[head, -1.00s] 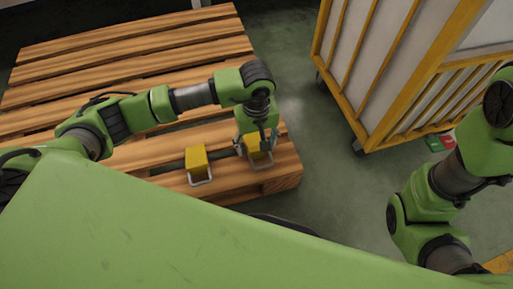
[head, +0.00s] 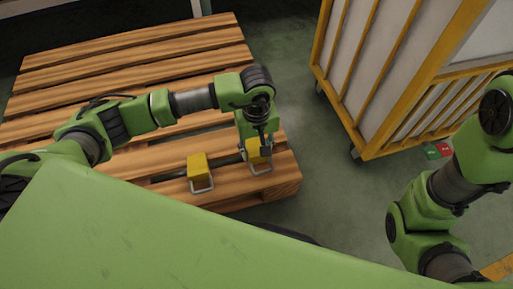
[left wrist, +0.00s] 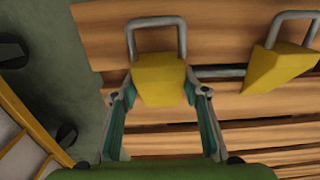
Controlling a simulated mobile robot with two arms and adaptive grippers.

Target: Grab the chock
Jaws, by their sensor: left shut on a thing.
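A yellow wedge chock (head: 254,156) with a grey metal handle sits at the near right corner of the wooden pallet (head: 170,60). My left gripper (head: 256,148) points down over it and is shut on it. In the left wrist view the chock (left wrist: 158,82) is between the two fingers of the gripper (left wrist: 158,95), its handle pointing away. A second yellow chock (head: 198,165) with a handle lies to the left on the pallet, and it also shows in the left wrist view (left wrist: 268,70). My right arm shows at the right edge, but its gripper is out of view.
A large yellow-framed cart (head: 385,90) with pale panels stands on the floor to the right of the pallet. A small red and green object (head: 437,151) is on the floor by the cart. Grey-green floor (head: 335,190) is clear between pallet and cart.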

